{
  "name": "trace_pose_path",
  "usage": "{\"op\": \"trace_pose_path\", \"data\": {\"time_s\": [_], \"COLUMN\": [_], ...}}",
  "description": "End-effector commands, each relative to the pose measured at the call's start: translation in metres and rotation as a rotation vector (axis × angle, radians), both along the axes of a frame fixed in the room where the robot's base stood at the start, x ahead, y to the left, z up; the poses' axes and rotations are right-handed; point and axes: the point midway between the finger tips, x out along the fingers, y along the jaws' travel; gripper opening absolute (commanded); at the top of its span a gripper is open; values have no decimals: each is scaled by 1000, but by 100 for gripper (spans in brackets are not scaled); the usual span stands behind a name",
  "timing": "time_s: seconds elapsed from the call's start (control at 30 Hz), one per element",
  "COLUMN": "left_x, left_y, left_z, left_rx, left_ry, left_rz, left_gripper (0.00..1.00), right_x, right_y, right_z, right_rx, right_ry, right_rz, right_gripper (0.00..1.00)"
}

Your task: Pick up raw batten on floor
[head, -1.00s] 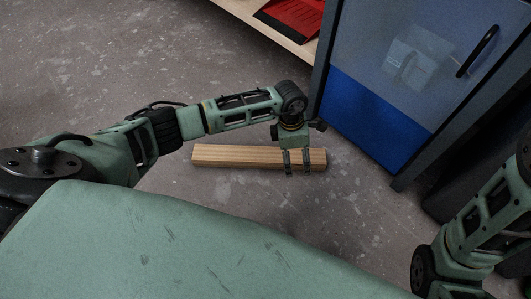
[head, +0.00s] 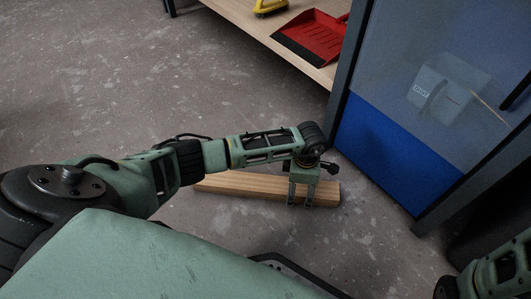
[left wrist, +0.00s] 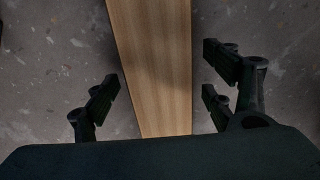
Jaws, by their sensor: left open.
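The raw batten (head: 245,186) is a plain, light-brown wooden bar lying flat on the concrete floor in the head view. My left gripper (head: 300,205) is over its right part, fingers pointing down. In the left wrist view the batten (left wrist: 153,65) runs up the middle of the picture, and the open fingers of my left gripper (left wrist: 160,90) stand on either side of it with a gap on each side. Nothing is held. My right arm shows at the lower right of the head view, but its gripper is out of view.
A cabinet with a blue lower panel (head: 385,160) stands close to the right of the batten. A wooden shelf (head: 235,14) behind holds a red dustpan (head: 312,37) and a yellow object (head: 270,7). Bare floor (head: 100,85) is open at the left.

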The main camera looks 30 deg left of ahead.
Motion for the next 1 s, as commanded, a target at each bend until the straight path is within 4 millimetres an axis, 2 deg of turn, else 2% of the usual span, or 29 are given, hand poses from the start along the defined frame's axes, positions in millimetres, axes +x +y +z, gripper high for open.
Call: {"op": "trace_pose_path", "data": {"time_s": [0.03, 0.3, 1.0], "left_x": [0, 0, 0], "left_y": [-1, 0, 0], "left_z": [-7, -6, -7], "left_rx": [-1, -2, -1], "left_ry": [0, -1, 0], "left_rz": [0, 1, 1], "left_gripper": [77, 76, 14], "right_x": [0, 0, 0], "right_y": [0, 0, 0], "right_z": [-7, -5, -5], "right_rx": [0, 0, 0], "right_ry": [0, 0, 0], "right_rz": [0, 0, 0], "right_gripper": [19, 19, 19]}}
